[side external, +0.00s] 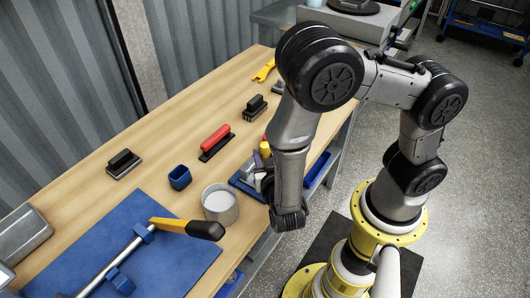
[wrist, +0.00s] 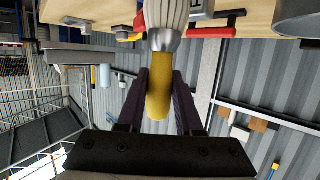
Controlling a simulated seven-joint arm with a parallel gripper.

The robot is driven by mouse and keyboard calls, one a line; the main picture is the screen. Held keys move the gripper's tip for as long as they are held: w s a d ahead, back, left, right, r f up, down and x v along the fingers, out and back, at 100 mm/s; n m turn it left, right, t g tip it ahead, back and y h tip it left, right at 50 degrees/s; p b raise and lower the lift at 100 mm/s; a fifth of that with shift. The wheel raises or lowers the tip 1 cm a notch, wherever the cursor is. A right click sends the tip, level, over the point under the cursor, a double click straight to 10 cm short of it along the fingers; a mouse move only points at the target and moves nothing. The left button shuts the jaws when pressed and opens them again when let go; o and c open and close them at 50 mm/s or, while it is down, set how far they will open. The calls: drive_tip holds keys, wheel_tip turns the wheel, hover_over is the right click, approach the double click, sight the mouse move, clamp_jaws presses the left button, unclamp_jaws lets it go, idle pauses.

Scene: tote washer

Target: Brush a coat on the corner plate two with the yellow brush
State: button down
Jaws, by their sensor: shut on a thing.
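My gripper (side external: 264,166) is shut on the yellow brush (wrist: 158,98), over the bench's front edge. In the wrist view the brush's yellow handle lies between the two dark fingers of my gripper (wrist: 160,78), with a metal collar and pale bristles pointing to the top of the picture. In the side view only a bit of yellow (side external: 265,148) shows at the fingers. The bristles there are hard to make out. I cannot pick out a corner plate two in either view.
A pale round can (side external: 220,190) and a blue cup (side external: 180,178) stand left of my gripper. A blue tray (side external: 238,183) is partly hidden behind it. A blue mat (side external: 185,265) holds a metal rod and an orange-black handled tool. A red-handled block (side external: 215,138) lies farther back.

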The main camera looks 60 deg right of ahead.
drive_tip(key=shift+f, duration=0.35)
drive_tip(key=d, duration=0.8)
drive_tip(key=shift+d, duration=0.3)
idle(0.5)
drive_tip(key=shift+w, duration=0.1)
drive_tip(key=shift+w, duration=0.6)
drive_tip(key=shift+a, duration=0.1)
idle(0.3)
drive_tip(key=shift+a, duration=4.25)
drive_tip(key=shift+w, duration=0.15)
